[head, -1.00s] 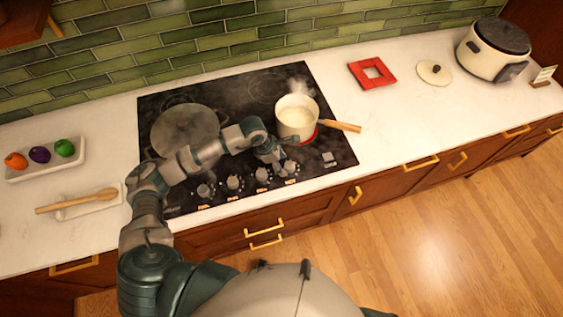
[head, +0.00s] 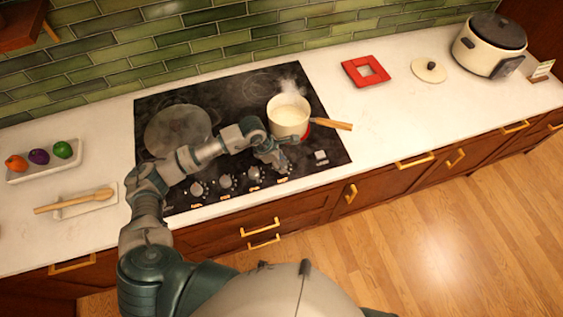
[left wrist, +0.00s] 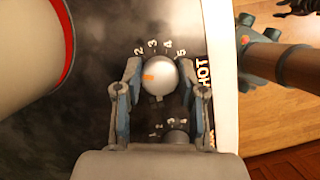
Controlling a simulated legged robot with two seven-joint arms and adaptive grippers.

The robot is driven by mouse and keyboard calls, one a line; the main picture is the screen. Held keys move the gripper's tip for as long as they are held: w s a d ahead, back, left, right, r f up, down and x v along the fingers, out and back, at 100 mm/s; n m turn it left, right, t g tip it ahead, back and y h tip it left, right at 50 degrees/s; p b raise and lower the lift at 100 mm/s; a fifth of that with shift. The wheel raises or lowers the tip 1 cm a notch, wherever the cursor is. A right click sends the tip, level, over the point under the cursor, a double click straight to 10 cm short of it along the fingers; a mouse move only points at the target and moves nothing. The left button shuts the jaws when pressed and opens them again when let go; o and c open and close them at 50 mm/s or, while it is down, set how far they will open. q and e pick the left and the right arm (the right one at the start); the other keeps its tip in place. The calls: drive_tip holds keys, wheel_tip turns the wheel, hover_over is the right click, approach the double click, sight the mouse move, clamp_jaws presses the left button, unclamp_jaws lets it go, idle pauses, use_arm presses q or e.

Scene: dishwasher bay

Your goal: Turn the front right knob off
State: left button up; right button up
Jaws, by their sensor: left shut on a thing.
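The front right knob (left wrist: 160,70) is a round silver knob with an orange mark, which points to the left in the left wrist view. The numbers 2 to 5 curve around its far and right sides. My left gripper (left wrist: 157,82) is shut on this knob, one finger on each side of it.
A steaming cream pot (head: 288,116) with a wooden handle (head: 332,124) stands on a red-glowing burner just behind my left gripper. Other knobs (head: 226,181) line the front of the black cooktop (head: 320,110).

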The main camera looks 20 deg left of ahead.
use_arm(q)
drive_tip(key=shift+a+f, duration=0.2)
drive_tip(key=shift+s+f+n, duration=0.1)
drive_tip(key=shift+n, duration=0.4)
drive_tip(key=n+b, duration=0.1)
drive_tip(key=n, duration=0.1)
drive_tip(key=n+t+y+b, duration=0.1)
drive_tip(key=shift+s+d+f+n+t, duration=0.1)
drive_tip(key=shift+n+t, duration=0.2)
drive_tip(key=shift+n, duration=0.1)
drive_tip(key=n, duration=0.2)
drive_tip(key=n+t+y+b, duration=0.1)
drive_tip(key=n, duration=0.1)
drive_tip(key=shift+y+b, duration=0.3)
drive_tip(key=shift+d+r+n+y+b, duration=0.1)
drive_tip(key=shift+n+y+b, duration=0.1)
drive_tip(key=shift+n, duration=0.45)
drive_tip(key=shift+d+r+n+y+b, duration=0.1)
drive_tip(key=shift+n+y+b, duration=0.1)
drive_tip(key=shift+n, duration=0.75)
use_arm(e)
drive_tip(key=f, duration=0.3)
drive_tip(key=d+f, duration=0.1)
drive_tip(key=shift+s+f, duration=0.2)
drive_tip(key=shift+s, duration=0.15)
use_arm(q)
drive_tip(key=shift+r+t, duration=0.2)
drive_tip(key=shift+t, duration=0.1)
use_arm(e)
drive_tip(key=shift+d, duration=0.1)
